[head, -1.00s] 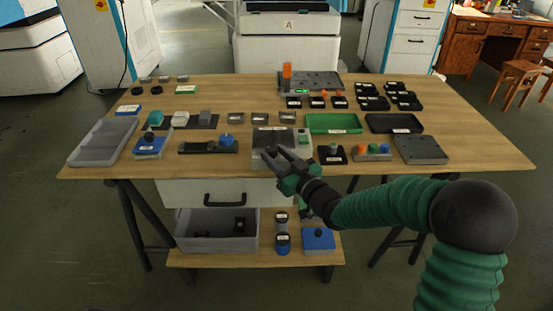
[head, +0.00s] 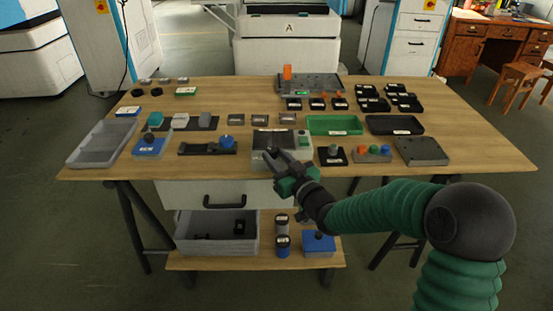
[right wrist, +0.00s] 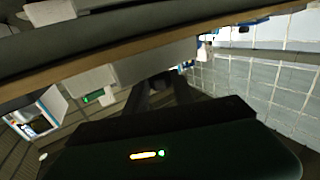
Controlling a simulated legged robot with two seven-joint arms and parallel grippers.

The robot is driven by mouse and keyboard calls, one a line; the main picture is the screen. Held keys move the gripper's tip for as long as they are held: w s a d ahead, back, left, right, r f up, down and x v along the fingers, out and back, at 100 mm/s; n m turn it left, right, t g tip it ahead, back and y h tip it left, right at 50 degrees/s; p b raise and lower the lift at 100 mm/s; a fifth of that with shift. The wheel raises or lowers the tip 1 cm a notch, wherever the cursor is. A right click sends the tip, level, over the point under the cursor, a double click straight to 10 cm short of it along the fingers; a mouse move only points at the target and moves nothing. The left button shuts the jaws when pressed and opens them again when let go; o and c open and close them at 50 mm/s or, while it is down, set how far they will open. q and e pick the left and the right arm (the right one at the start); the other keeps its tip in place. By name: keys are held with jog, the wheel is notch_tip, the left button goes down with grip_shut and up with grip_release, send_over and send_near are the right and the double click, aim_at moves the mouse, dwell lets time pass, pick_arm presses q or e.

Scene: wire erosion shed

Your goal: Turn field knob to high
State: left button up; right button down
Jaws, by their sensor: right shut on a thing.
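A grey control box (head: 262,139) with a dark top panel and a green part on its right stands at the front middle of the table. My right gripper (head: 273,154) is at the box's front edge, shut on a small dark knob there, taken to be the field knob. The fingers mostly hide the knob, so its marks and setting cannot be read. In the right wrist view the two dark fingers (right wrist: 163,92) reach toward the pale box, with the green part (right wrist: 93,97) to their left. My left gripper is not in view.
Right of the box are a black block with a grey knob (head: 333,155), a grey plate with coloured buttons (head: 371,155) and a grey block (head: 420,151). Left are a black fixture with a blue knob (head: 207,148) and a blue block (head: 150,147). A drawer (head: 225,194) is below.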

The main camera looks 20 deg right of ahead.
jog(key=shift+a+f+m+h+b, duration=0.15)
jog(key=shift+a+m+h+b, duration=0.15)
jog(key=shift+m+h+b, duration=0.45)
jog(key=h, duration=0.1)
jog(key=m+h, duration=0.1)
jog(key=h, duration=0.1)
jog(key=shift+a, duration=0.25)
jog(key=shift+a+m+h+b, duration=0.1)
jog(key=shift+m+h+b, duration=0.2)
jog(key=shift+m+h, duration=0.35)
jog(key=m+h, duration=0.1)
jog(key=h, duration=0.1)
jog(key=shift+a+r+m+h+p, duration=0.2)
jog(key=shift+r+m+h+p, duration=0.05)
jog(key=shift+m+h+p, duration=0.15)
jog(key=m+g+h+p, duration=0.1)
jog(key=h, duration=0.1)
jog(key=m+g+h+p, duration=0.1)
jog(key=m+h+p, duration=0.1)
jog(key=h, duration=0.1)
jog(key=m+g+h+p, duration=0.2)
jog(key=shift+w+a+r, duration=0.15)
jog(key=shift+w+a, duration=0.1)
jog(key=shift+a, duration=0.1)
jog(key=shift+w+a+m+g+h+p, duration=0.1)
jog(key=shift+w+m+g+h+p, duration=0.05)
jog(key=shift+m+g+h+p, duration=0.8)
jog(key=shift+w+m+g+h+p, duration=0.1)
jog(key=shift+m+g+h+p, duration=0.7)
jog(key=shift+g, duration=0.25)
